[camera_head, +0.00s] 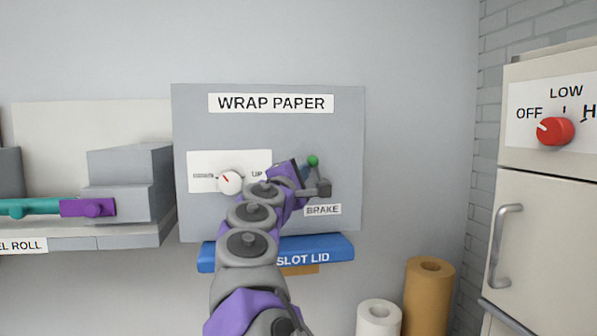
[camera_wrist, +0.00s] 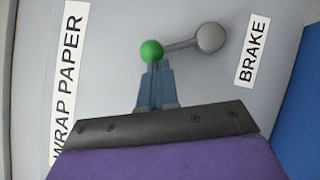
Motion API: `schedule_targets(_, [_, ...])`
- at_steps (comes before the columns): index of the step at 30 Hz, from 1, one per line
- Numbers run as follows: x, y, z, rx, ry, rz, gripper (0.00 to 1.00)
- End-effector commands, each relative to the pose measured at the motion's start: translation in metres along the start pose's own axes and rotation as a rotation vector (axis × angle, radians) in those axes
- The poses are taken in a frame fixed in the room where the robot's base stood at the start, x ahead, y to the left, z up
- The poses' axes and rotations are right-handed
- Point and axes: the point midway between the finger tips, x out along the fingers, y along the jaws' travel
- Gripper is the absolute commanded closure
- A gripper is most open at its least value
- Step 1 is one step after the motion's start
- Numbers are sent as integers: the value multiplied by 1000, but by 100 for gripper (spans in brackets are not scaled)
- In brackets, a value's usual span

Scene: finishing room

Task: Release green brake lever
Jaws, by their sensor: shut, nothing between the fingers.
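The brake lever has a green ball knob (camera_head: 313,160) on a short grey arm, above the BRAKE label on the grey WRAP PAPER panel (camera_head: 340,120). In the wrist view the green knob (camera_wrist: 152,51) joins by a thin rod to a round grey pivot (camera_wrist: 210,37) at its right. My gripper (camera_wrist: 155,66) is shut and empty, its blue-grey fingertips right at the lower side of the knob. I cannot tell whether they touch it. In the head view my gripper (camera_head: 306,172) is partly hidden beside the lever by my arm.
A white dial plate with a knob (camera_head: 230,182) sits left of the lever. A blue SLOT LID (camera_head: 330,248) juts out below the panel. Paper rolls (camera_head: 428,290) stand at lower right, near a cabinet with a red knob (camera_head: 556,131). A shelf (camera_head: 100,236) is at left.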

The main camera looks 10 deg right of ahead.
Motion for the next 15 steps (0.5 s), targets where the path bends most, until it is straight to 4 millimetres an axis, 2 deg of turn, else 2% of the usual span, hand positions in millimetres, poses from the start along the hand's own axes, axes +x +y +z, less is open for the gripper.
schedule_targets(6, [8, 14, 8, 139, 5, -95, 100])
schedule_targets(15, [22, 20, 34, 378, 3, -255, 100])
